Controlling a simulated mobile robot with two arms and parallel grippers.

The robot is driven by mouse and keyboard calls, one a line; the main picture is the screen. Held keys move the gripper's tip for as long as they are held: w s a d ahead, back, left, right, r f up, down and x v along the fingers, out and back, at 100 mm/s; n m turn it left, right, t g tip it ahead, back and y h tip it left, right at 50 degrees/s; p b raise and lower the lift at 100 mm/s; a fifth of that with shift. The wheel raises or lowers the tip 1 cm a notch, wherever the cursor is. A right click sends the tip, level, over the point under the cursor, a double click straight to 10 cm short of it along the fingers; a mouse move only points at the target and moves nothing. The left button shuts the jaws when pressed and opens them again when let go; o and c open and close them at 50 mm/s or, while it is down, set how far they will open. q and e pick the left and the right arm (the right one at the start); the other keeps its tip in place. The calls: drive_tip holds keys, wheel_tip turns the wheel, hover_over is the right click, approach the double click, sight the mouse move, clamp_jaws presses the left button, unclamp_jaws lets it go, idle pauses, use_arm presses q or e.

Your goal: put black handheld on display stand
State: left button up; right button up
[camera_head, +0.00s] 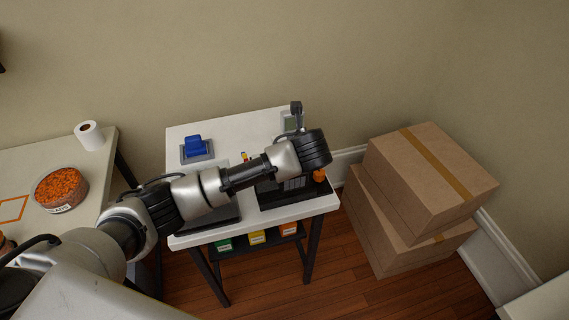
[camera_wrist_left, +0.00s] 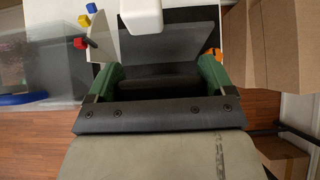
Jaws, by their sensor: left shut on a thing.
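My left gripper (camera_wrist_left: 160,78) shows in the left wrist view, its two green fingers wide apart and shut on a dark thing, which looks like the black handheld (camera_wrist_left: 158,82). Only part of it shows between the fingers. A dark grey panel (camera_wrist_left: 170,45) lies just beyond it; I cannot tell whether it is part of the stand. In the head view my left arm crosses the white table and its wrist hides the gripper. A black base (camera_head: 290,197) lies under the wrist at the table's right front. I cannot tell whether the handheld touches it. My right gripper is out of view.
A blue handheld (camera_head: 196,146) sits on a grey stand at the table's back left. A grey-green device (camera_head: 289,122) stands at the back right. A dark flat plate (camera_head: 222,216) lies at the left front. Stacked cardboard boxes (camera_head: 430,180) stand right of the table.

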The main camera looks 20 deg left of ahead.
use_arm(q)
wheel_tip(320, 180, down, 6)
drive_tip(key=w+a, duration=0.1)
drive_tip(key=a, duration=0.1)
drive_tip(key=shift+a+r+p, duration=0.2)
drive_tip(key=shift+r+p, duration=0.05)
drive_tip(key=shift+p, duration=0.1)
drive_tip(key=shift+f, duration=0.1)
drive_tip(key=o, duration=0.9)
drive_tip(key=shift+c, duration=0.2)
drive_tip(key=v, duration=1.2)
